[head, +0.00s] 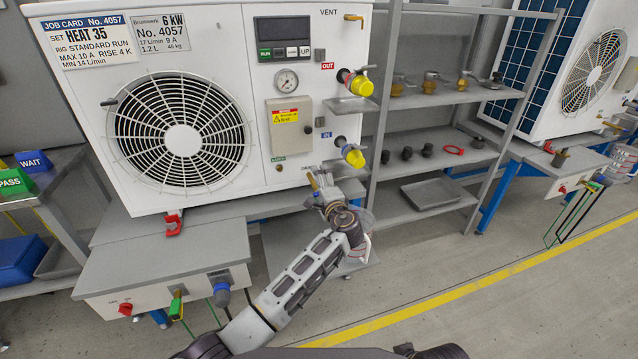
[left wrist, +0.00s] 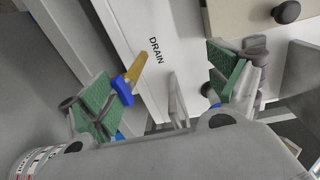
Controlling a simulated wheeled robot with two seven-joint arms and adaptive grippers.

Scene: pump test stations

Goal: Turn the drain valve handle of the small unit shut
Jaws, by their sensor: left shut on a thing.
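The small unit (head: 258,20) is a white box with a round fan, standing on a grey bench. Its DRAIN label (left wrist: 156,50) shows in the left wrist view. Beside the label is the drain valve (left wrist: 134,70), a brass stub with a blue handle (left wrist: 122,91) at its end, close to one green finger pad. The pads stand well apart, and the gripper body hides part of the grip. In the head view my gripper covers most of the valve.
Above my left gripper, yellow-capped ports (head: 353,156) stick out from the unit's side. A grey shelf rack (head: 440,96) with fittings stands to the right. A red clamp (head: 173,226) sits at the unit's foot. The floor in front is clear, with a yellow line (head: 440,299).

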